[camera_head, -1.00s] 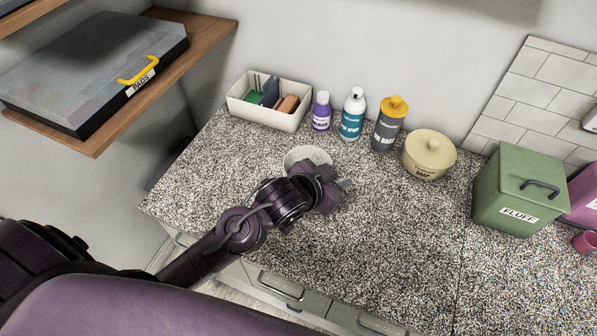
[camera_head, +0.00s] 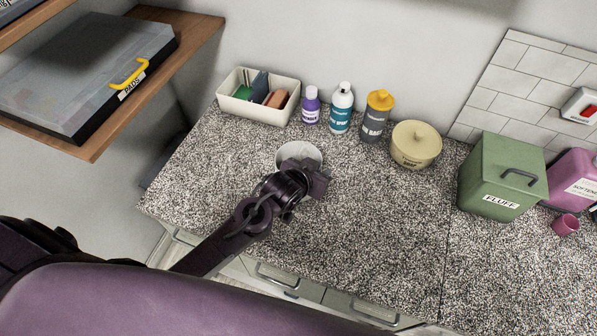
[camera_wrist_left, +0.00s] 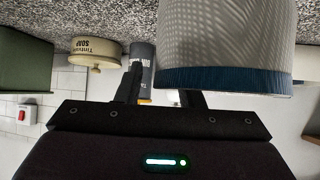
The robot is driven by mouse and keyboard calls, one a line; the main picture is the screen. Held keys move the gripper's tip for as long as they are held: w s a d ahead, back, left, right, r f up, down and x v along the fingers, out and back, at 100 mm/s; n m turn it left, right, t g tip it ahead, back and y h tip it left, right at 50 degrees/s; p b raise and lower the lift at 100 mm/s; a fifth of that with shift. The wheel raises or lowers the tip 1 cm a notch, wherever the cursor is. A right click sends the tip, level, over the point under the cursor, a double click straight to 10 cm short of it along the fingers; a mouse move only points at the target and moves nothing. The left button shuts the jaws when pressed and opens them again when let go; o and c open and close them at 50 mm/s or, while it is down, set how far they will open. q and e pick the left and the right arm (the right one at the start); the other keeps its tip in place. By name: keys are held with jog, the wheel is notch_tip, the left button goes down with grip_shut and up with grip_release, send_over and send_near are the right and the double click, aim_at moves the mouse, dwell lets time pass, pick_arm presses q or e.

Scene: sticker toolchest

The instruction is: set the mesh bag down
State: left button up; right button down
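The mesh bag (camera_head: 299,154) is a pale round holder on the speckled counter, partly hidden behind my left gripper. In the left wrist view it is a ribbed whitish cylinder (camera_wrist_left: 225,35) with a dark blue band. Its base is cut off there, so contact with the counter cannot be seen. My left gripper (camera_head: 322,184) is at the bag's near right side. In the wrist view the left gripper's fingers (camera_wrist_left: 160,90) are apart; one tip is hidden behind the bag's blue band. My right gripper is not in view.
A cream bin (camera_head: 258,103), purple bottle (camera_head: 311,107), teal bottle (camera_head: 341,108), grey bottle with yellow lid (camera_head: 376,118) and cream pot (camera_head: 415,147) line the back. A green FLUFF box (camera_head: 500,178) stands right. The counter (camera_head: 385,230) is clear in front.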

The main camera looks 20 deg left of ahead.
pick_arm(q)
jog(key=shift+f, duration=0.1)
grip_shut()
dwell(0.5)
